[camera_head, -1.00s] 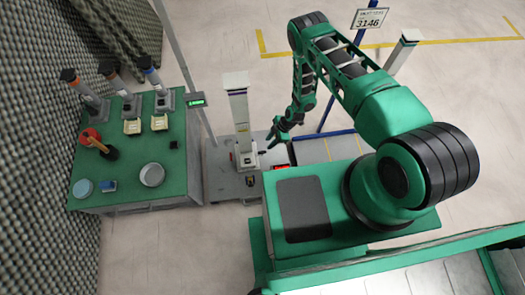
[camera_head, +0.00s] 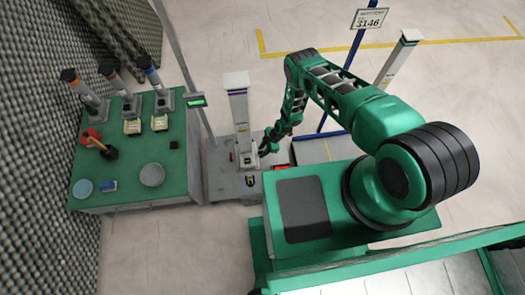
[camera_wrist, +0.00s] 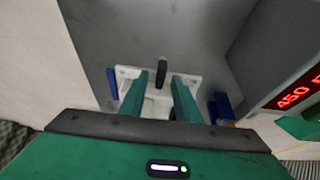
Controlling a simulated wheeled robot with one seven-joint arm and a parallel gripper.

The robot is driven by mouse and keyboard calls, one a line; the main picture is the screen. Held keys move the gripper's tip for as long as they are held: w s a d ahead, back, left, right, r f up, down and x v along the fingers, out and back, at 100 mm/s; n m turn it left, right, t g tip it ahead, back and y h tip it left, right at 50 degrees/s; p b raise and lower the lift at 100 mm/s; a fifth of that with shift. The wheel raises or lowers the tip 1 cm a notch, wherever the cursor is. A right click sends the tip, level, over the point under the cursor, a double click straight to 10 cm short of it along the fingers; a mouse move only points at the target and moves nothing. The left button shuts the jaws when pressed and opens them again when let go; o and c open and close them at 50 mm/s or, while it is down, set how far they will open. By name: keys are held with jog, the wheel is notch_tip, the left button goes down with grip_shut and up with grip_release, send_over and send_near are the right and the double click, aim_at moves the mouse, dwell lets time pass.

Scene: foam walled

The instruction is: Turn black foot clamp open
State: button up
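The black foot clamp (camera_wrist: 161,70) shows in the wrist view as a small upright black lever on a white base plate (camera_wrist: 127,74). In the head view a small dark part at the foot of the white column (camera_head: 237,108) looks like the same clamp, but it is too small to be sure. My gripper (camera_wrist: 160,79) is open and empty. Its two green fingers are spread over the white plate, with the lever between and just beyond their tips. I cannot tell whether they touch it. In the head view my gripper (camera_head: 265,148) is just right of the column's foot.
A blue block (camera_wrist: 112,84) is left of the plate and another blue part (camera_wrist: 222,106) is right. A red-lit display (camera_wrist: 297,94) stands close at the right. A green table (camera_head: 130,185) with several tools is left in the head view. A second white column (camera_head: 398,58) stands behind.

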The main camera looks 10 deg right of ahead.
grip_shut()
jog(key=m+t, duration=0.1)
jog(key=m, duration=0.2)
jog(key=m+t, duration=0.1)
jog(key=m, duration=0.2)
jog(key=shift+m+t+h, duration=0.3)
jog(key=m+h, duration=0.1)
jog(key=m, duration=0.2)
jog(key=m+t, duration=0.1)
jog(key=m, duration=0.2)
jog(key=shift+a+t+h, duration=0.15)
jog(key=shift+t+h, duration=0.15)
jog(key=shift+h, duration=0.1)
jog(key=shift+m+h, duration=1)
jog(key=shift+m, duration=1.7)
